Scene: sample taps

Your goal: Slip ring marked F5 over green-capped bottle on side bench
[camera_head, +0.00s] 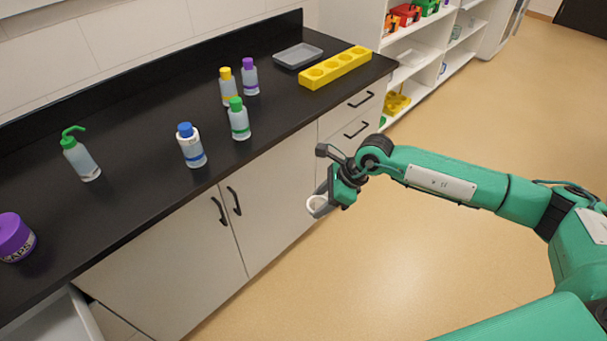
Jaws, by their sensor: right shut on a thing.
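The green-capped bottle (238,122) stands upright on the black bench top, near its front edge, with a green band on its body. No ring shows around it. My right gripper (325,193) is shut on a pale ring (318,205), out in front of the bench's cupboard doors, right of and lower in the picture than the bottle. The ring is apart from every bottle. Its marking cannot be read. My left gripper is not in view.
Blue-capped (190,147), yellow-capped (227,86) and purple-capped (250,77) bottles stand close around it. A green-spouted wash bottle (82,160) and purple-lidded jar (14,237) are left. A yellow holed rack (336,68) and grey tray (298,55) lie at the far end.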

